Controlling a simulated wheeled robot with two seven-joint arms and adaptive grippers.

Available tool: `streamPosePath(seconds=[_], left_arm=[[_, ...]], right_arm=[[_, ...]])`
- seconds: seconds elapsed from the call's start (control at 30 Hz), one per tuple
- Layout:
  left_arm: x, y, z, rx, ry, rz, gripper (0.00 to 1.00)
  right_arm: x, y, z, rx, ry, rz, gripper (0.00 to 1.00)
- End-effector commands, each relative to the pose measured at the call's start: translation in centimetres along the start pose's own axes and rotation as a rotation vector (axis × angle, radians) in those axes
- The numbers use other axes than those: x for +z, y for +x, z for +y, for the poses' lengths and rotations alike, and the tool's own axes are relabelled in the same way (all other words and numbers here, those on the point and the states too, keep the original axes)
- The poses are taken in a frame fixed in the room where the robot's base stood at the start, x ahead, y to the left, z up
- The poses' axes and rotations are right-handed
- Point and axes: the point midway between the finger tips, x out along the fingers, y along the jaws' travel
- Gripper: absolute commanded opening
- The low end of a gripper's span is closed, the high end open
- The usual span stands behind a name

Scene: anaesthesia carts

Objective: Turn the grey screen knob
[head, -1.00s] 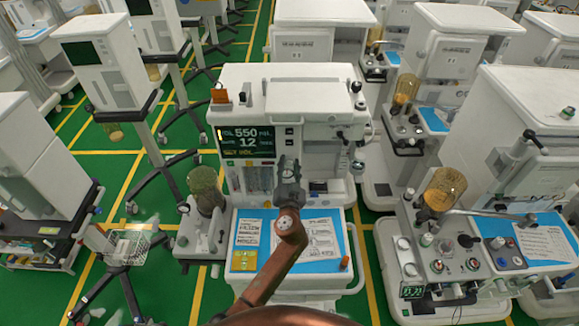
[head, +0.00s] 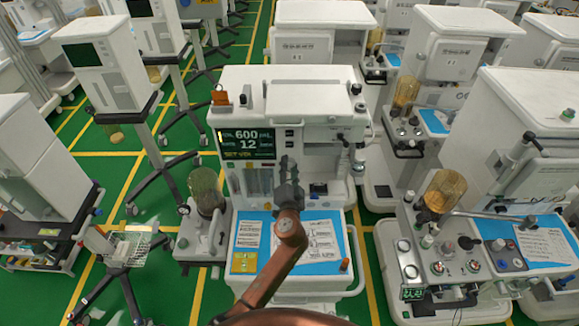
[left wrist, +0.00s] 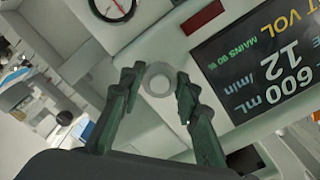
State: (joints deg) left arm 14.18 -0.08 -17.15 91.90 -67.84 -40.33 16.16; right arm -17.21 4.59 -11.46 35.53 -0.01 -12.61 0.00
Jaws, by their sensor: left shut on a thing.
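The grey screen knob (left wrist: 158,84) is a round, pale grey ring beside the screen in the left wrist view. My left gripper (left wrist: 159,80) has its two dark fingers on either side of it, shut on it. In the head view the left gripper (head: 289,172) reaches the machine's front just right of the screen (head: 246,142) and hides the knob. The screen shows 600 and 12; it also shows tilted in the left wrist view (left wrist: 265,70). My right gripper is in neither view.
A blue-topped work surface (head: 338,262) with printed sheets lies below my left arm. A yellowish canister (head: 205,190) stands left of the machine. A second cart with a canister and knobs (head: 440,265) is at the right. Green floor shows at the left.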

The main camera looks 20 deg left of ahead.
Motion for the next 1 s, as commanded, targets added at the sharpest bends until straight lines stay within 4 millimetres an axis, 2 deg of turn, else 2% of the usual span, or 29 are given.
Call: streamPosePath(seconds=[0.27, 0.3, 0.5, 0.83, 1.0], left_arm=[[0.0, 0.0, 0.1, 0.001, -0.001, 0.001, 0.06], [0.0, 0.0, 0.1, 0.001, -0.001, 0.001, 0.32], [0.0, 0.0, 0.1, 0.001, -0.001, 0.000, 0.46], [0.0, -0.2, 0.1, 0.001, -0.002, 0.000, 0.47], [0.1, -2.2, 0.1, 0.002, -0.004, -0.001, 0.47]], right_arm=[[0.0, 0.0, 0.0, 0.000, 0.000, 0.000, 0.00], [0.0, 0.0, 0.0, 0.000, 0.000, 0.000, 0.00], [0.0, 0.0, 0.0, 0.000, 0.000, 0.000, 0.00], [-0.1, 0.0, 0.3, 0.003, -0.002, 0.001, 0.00], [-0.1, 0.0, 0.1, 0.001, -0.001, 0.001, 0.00]])
